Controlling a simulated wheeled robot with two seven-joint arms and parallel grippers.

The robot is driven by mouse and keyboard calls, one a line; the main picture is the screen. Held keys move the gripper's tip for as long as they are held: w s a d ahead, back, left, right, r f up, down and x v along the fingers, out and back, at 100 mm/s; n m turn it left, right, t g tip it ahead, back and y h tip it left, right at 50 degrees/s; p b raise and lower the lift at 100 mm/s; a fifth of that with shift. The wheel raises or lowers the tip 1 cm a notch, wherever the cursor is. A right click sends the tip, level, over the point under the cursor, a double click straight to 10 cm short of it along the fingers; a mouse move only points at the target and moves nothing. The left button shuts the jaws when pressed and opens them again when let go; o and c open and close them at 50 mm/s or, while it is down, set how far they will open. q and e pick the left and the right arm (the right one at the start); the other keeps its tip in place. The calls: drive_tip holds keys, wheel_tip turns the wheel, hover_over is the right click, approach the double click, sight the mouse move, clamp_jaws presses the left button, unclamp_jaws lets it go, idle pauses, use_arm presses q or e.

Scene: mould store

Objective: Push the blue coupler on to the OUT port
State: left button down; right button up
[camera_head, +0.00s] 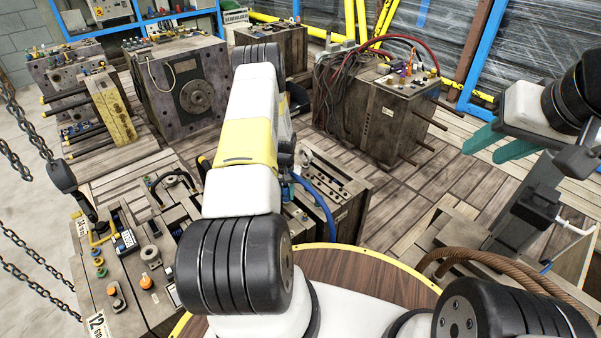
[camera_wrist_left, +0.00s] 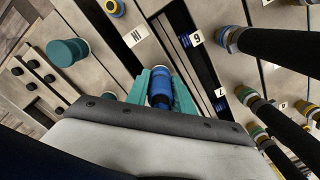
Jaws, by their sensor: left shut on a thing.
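The blue coupler (camera_wrist_left: 160,86) is between the teal fingers of my left gripper (camera_wrist_left: 160,92) in the left wrist view, and the gripper is shut on it. A block face with labelled ports lies beyond it. An IN label (camera_wrist_left: 137,36) shows there, but I cannot read an OUT label. Whether the coupler touches a port is hidden. In the head view my left arm covers its own gripper and the coupler. A blue hose (camera_head: 325,207) shows just right of that arm. My right gripper (camera_head: 500,146) is at the right, teal fingers apart and empty.
In the left wrist view, black hoses with collared ends (camera_wrist_left: 268,42) crowd the right side, and a teal round knob (camera_wrist_left: 67,52) stands at left. In the head view, a mould with red hoses (camera_head: 385,100) stands behind, and chains (camera_head: 22,115) hang at left.

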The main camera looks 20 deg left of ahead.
use_arm(q)
drive_tip(key=shift+f, duration=0.1)
idle(0.8)
drive_tip(key=c, duration=1)
unclamp_jaws()
drive_tip(key=shift+r, duration=3.9)
